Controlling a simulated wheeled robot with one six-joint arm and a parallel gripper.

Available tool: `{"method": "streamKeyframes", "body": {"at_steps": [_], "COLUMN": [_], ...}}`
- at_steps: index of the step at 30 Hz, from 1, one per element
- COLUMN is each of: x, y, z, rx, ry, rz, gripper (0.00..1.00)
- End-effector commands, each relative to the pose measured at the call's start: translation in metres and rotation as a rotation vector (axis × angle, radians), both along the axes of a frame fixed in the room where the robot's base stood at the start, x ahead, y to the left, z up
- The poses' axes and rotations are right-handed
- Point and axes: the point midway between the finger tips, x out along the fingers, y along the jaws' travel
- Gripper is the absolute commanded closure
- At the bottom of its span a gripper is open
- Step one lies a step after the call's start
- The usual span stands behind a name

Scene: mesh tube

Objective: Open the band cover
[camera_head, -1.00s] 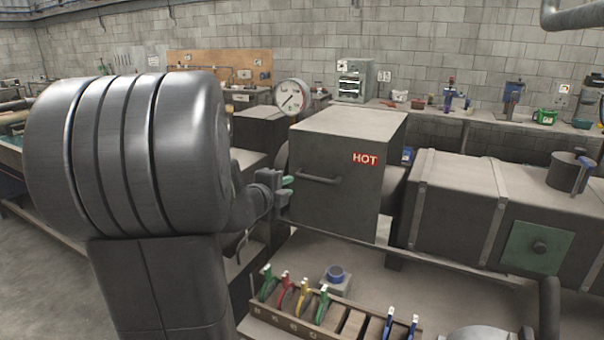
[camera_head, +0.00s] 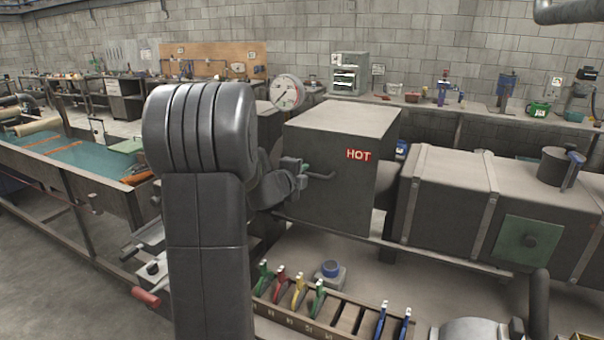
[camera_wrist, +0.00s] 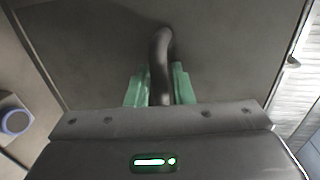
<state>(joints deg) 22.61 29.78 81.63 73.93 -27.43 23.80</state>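The band cover looks to be the large grey box-shaped cover (camera_head: 330,210) with a red HOT label (camera_head: 358,155); it sits closed in line with the machine barrel. Its dark bar handle (camera_head: 322,177) is on the front face. My gripper (camera_head: 305,171) is at the handle's left part and hides that end. In the wrist view, the handle (camera_wrist: 160,60) runs down between the green fingertips of my gripper (camera_wrist: 160,88), one finger on each side. The fingers lie very close to the bar; whether they press on it is not clear.
A pressure gauge (camera_head: 286,92) stands left of the cover. A rack of coloured tools (camera_head: 330,333) and a blue-topped round item (camera_head: 331,269) are below it. The banded grey barrel housing (camera_head: 450,195) extends right. A blue-green tank (camera_head: 70,155) is at left.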

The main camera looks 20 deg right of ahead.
Motion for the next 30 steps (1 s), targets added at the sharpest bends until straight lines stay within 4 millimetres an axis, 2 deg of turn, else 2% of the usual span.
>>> {"method": "streamKeyframes", "body": {"at_steps": [6,9,10,20,26,30], "x": [0.0,0.0,0.0,-0.005,-0.03,-0.059], "y": [0.0,0.0,0.0,-0.004,-0.026,-0.05], "z": [0.0,0.0,0.0,-0.001,-0.003,-0.005], "rx": [0.0,0.0,0.0,0.001,-0.001,0.0], "ry": [0.0,0.0,0.0,0.001,0.001,0.0], "rz": [0.0,0.0,0.0,-0.001,-0.005,-0.008], "gripper": [0.79,0.97,1.0,1.0,1.0,1.0]}}
